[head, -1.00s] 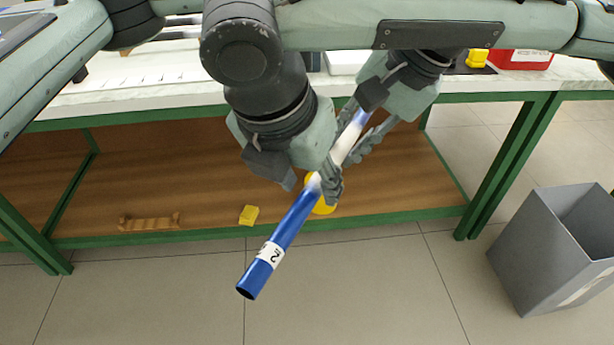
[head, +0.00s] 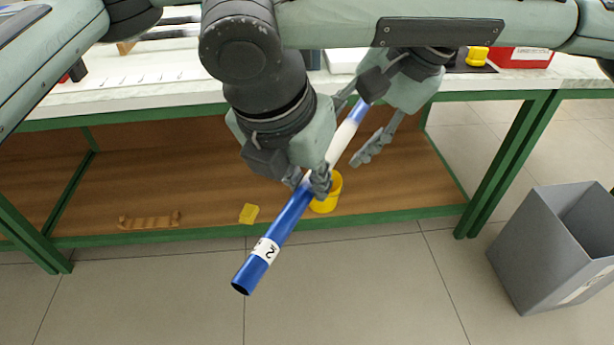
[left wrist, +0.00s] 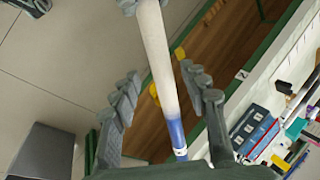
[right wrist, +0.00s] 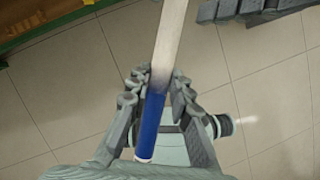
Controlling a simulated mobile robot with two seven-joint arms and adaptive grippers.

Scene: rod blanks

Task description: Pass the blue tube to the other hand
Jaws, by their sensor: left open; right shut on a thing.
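The blue tube (head: 268,245) has blue ends, a white middle and a white label marked 2. It slants in mid-air, low end toward the front left. My right gripper (head: 307,181) is shut on it near the middle; the right wrist view shows its fingers (right wrist: 160,84) against both sides of the tube (right wrist: 151,125). My left gripper (head: 358,125) is open around the tube's upper part, fingers spread apart. In the left wrist view the tube (left wrist: 157,60) passes between the open left fingers (left wrist: 162,85), with clear gaps on both sides.
Behind is a green-framed bench with a white top (head: 150,95) and a brown lower shelf (head: 200,185). On the shelf are a yellow cup (head: 331,196), a yellow block (head: 249,213) and a wooden rack (head: 150,221). A grey bin (head: 530,250) stands right. The front floor is clear.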

